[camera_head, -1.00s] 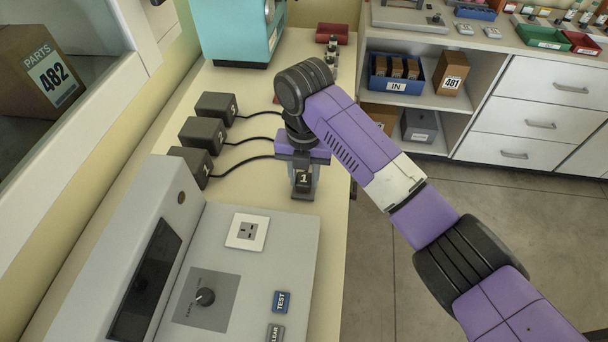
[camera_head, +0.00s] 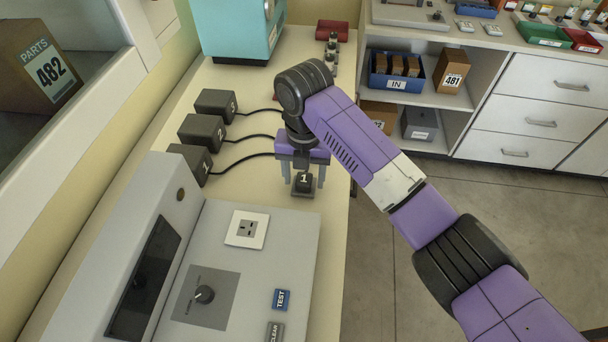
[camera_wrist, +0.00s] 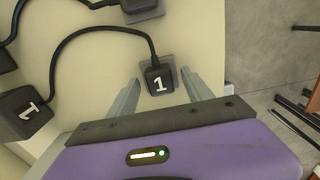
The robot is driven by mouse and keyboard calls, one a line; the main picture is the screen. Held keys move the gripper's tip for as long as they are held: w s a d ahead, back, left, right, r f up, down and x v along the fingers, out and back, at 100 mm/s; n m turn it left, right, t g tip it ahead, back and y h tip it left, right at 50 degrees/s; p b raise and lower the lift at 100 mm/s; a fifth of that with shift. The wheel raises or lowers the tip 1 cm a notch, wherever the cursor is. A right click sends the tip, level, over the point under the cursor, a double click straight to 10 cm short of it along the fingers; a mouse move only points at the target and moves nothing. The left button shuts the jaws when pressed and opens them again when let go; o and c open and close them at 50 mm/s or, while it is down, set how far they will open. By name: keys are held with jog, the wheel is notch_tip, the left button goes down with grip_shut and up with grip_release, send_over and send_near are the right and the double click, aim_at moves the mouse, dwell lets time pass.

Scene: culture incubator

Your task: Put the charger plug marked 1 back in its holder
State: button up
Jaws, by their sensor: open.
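The black plug marked 1 (camera_head: 304,182) sits upright on a small grey square holder (camera_head: 302,194) near the right edge of the worktop. In the wrist view the plug (camera_wrist: 159,80) stands on the grey holder plate (camera_wrist: 171,65), its cord running off to the left. My gripper (camera_head: 303,184) is open above and around the plug, one finger on each side. In the wrist view a gap shows between the plug and both fingers of the gripper (camera_wrist: 161,84). The black charger box marked 1 (camera_head: 190,163) stands at the left and also shows in the wrist view (camera_wrist: 25,113).
Charger boxes 2 (camera_head: 202,133) and 3 (camera_head: 216,104) stand behind box 1. Another plug (camera_wrist: 138,6) on a holder shows at the top of the wrist view. A grey test console (camera_head: 260,285) with a socket is in front. A teal machine (camera_head: 236,35) stands behind.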

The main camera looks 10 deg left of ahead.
jog(key=shift+r+b, duration=0.35)
jog(key=shift+r, duration=3.55)
